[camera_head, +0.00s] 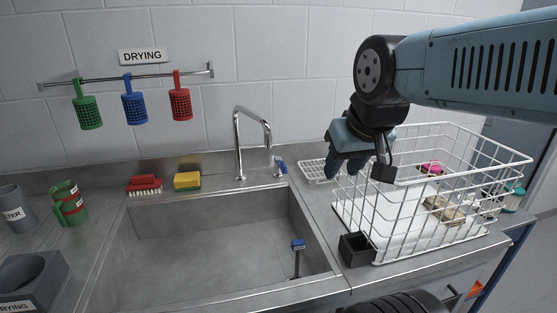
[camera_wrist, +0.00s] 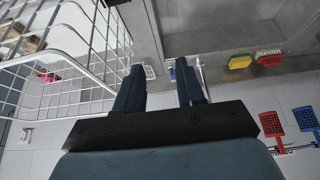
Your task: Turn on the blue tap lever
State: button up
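The blue tap lever (camera_head: 281,166) is a small blue handle on the counter behind the sink, just right of the foot of the tall curved steel tap (camera_head: 238,140). My gripper (camera_head: 340,168) is up and to the right of the lever, above the counter beside the wire basket, and apart from the lever. In the wrist view my gripper (camera_wrist: 158,76) shows two dark fingers spread apart with nothing between them. Part of the steel tap (camera_wrist: 200,72) shows beside the right finger there. I cannot clearly make out the lever in the wrist view.
A white wire basket (camera_head: 440,215) stands close to my gripper on the right. The steel sink (camera_head: 210,240) holds a blue-topped dark stick (camera_head: 298,246). A red brush (camera_head: 145,184) and yellow sponge (camera_head: 187,180) lie left of the tap. Colored holders hang on a wall rail (camera_head: 150,76).

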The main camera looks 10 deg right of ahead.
jog(key=g, duration=0.6)
send_over(284, 164)
notch_tip(284, 164, down, 5)
notch_tip(284, 164, down, 14)
jog(key=shift+w+r, duration=0.1)
jog(key=shift+r, duration=0.1)
grip_shut()
dwell(0.3)
dwell(0.4)
